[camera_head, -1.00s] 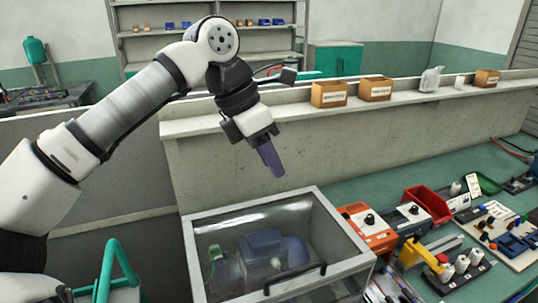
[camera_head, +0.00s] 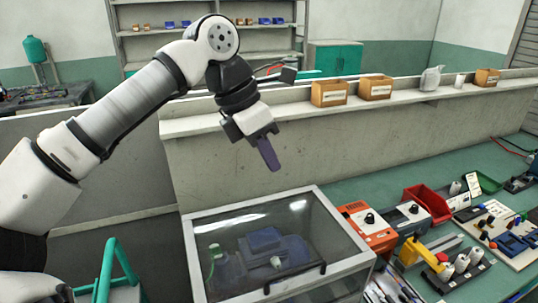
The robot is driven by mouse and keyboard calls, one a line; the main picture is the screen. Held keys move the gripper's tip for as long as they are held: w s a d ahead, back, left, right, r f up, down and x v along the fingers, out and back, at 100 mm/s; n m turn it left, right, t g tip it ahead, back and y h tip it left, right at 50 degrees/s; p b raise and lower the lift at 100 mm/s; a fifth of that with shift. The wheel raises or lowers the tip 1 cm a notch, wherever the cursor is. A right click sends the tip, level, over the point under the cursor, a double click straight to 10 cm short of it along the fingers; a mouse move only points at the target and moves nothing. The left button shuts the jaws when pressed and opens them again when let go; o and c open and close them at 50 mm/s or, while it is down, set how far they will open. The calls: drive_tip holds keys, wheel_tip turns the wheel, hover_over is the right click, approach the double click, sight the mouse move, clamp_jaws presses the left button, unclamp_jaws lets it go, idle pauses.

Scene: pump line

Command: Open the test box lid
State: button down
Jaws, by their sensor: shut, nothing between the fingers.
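The test box (camera_head: 347,283) stands at the bottom middle of the head view, with a pale frame and clear panels. Its transparent lid (camera_head: 320,235) is down, and a dark handle (camera_head: 295,277) runs along the lid's near edge. Through the lid I see a blue pump (camera_head: 263,241) inside. My gripper (camera_head: 271,163) is shut and empty, with its purple fingers pointing down. It hangs above the far side of the box, apart from the lid and the handle.
A grey partition with a ledge (camera_head: 414,97) runs behind the box and carries cardboard boxes (camera_head: 329,93). To the right, the green bench holds an orange instrument (camera_head: 366,228), a red bin (camera_head: 427,205) and a yellow tool (camera_head: 420,254). A green frame (camera_head: 113,268) stands at lower left.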

drive_tip(key=c, duration=2.2)
unclamp_jaws()
drive_tip(key=c, duration=1.5)
unclamp_jaws()
drive_tip(key=b+v, duration=0.2)
drive_tip(key=v, duration=1.1)
drive_tip(key=shift+a+r, duration=0.1)
drive_tip(key=shift+r, duration=0.3)
drive_tip(key=shift+c, duration=0.2)
